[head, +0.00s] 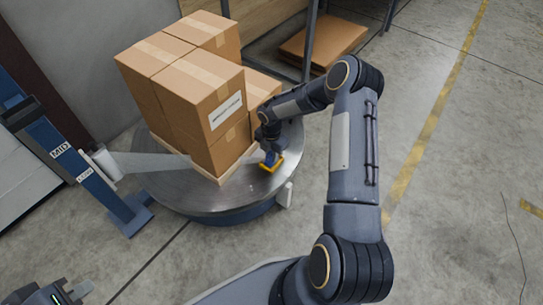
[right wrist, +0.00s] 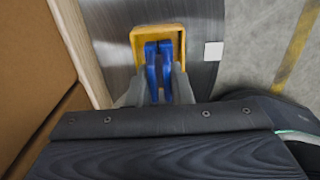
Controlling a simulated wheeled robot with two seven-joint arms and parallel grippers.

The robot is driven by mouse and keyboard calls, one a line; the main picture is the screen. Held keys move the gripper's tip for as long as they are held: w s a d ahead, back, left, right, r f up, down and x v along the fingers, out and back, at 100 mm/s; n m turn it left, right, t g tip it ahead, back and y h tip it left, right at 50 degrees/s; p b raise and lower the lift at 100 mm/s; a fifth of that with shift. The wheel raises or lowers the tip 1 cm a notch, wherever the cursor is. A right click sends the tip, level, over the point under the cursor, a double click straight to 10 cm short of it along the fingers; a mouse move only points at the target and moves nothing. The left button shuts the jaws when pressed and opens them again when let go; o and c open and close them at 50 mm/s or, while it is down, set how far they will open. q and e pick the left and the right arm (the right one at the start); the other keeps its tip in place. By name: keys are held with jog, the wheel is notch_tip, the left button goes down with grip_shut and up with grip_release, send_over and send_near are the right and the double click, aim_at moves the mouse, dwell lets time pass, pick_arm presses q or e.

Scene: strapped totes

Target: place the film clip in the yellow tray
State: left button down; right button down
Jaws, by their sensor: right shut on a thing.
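The blue film clip (right wrist: 166,72) is between the grey fingers of my right gripper (right wrist: 159,88) in the right wrist view. Its two blue prongs point into the yellow tray (right wrist: 137,38). In the head view my right gripper (head: 269,152) is low beside the boxes, with the blue clip (head: 271,159) just over or inside the yellow tray (head: 273,168). I cannot tell whether the clip touches the tray floor. My left gripper (head: 70,292) is at the bottom left corner, partly cut off and away from the tray.
The tray is on a round metal turntable (head: 190,199), beside a pallet of stacked cartons (head: 185,85). A film strip (head: 150,161) runs from the blue wrapper post (head: 75,165) to the cartons. A small white piece (right wrist: 213,51) lies right of the tray.

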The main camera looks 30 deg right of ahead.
jog(key=shift+f, duration=0.35)
jog(key=shift+f, duration=0.15)
jog(key=c, duration=1.3)
grip_release()
